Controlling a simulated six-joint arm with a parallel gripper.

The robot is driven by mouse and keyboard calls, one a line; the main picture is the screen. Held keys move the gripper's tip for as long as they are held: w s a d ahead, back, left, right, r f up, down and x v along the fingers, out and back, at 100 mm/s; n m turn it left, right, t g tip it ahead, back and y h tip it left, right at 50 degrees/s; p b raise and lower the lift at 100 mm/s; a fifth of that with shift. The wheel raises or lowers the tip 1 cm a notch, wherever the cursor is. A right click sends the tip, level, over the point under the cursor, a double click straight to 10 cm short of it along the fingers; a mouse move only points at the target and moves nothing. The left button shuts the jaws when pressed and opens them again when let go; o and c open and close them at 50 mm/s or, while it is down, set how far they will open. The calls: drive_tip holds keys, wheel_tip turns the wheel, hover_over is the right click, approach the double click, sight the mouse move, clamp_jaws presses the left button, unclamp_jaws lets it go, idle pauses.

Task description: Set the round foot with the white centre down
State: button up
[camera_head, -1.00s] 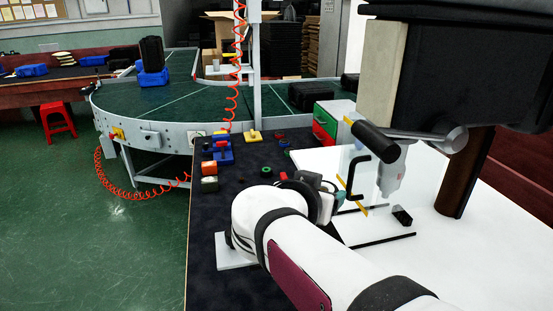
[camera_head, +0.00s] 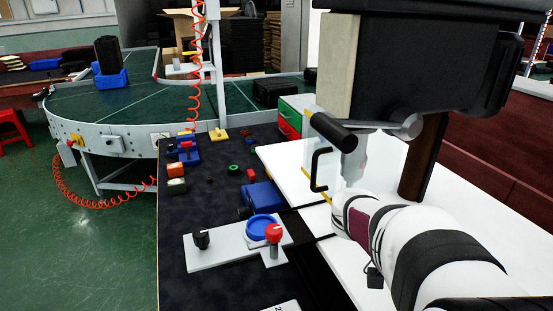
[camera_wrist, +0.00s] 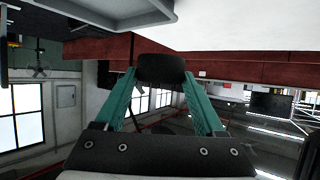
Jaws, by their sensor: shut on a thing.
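In the wrist view, my gripper (camera_wrist: 160,88) has two teal fingers closed on a dark round piece (camera_wrist: 160,68), which looks like the round foot. Its rim faces the wrist camera, and no white centre shows. It is held up in the air, with nothing under it that I can make out. In the head view, my arm reaches in from the lower right over the white table. My gripper and the held piece cannot be made out there.
A pale plate (camera_head: 215,251) on the dark mat (camera_head: 205,218) carries a black knob (camera_head: 201,238), a blue round dish (camera_head: 262,228) and a red-topped knob (camera_head: 273,234). A blue block (camera_head: 262,194) and several small parts lie behind. A black-handled fixture (camera_head: 333,132) stands near my arm.

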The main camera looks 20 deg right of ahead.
drive_tip(key=s+a+f+m+g+y, duration=0.1)
drive_tip(key=s+m+g+y, duration=0.4)
drive_tip(key=s, duration=0.4)
drive_tip(key=shift+m+t+y, duration=0.3)
drive_tip(key=shift+m+t, duration=0.1)
drive_tip(key=shift+m, duration=0.3)
drive_tip(key=f, duration=0.8)
drive_tip(key=shift+w+a, duration=0.1)
drive_tip(key=shift+a, duration=0.1)
drive_tip(key=shift+f, duration=0.1)
drive_tip(key=o, duration=1.4)
drive_tip(key=shift+c, duration=0.2)
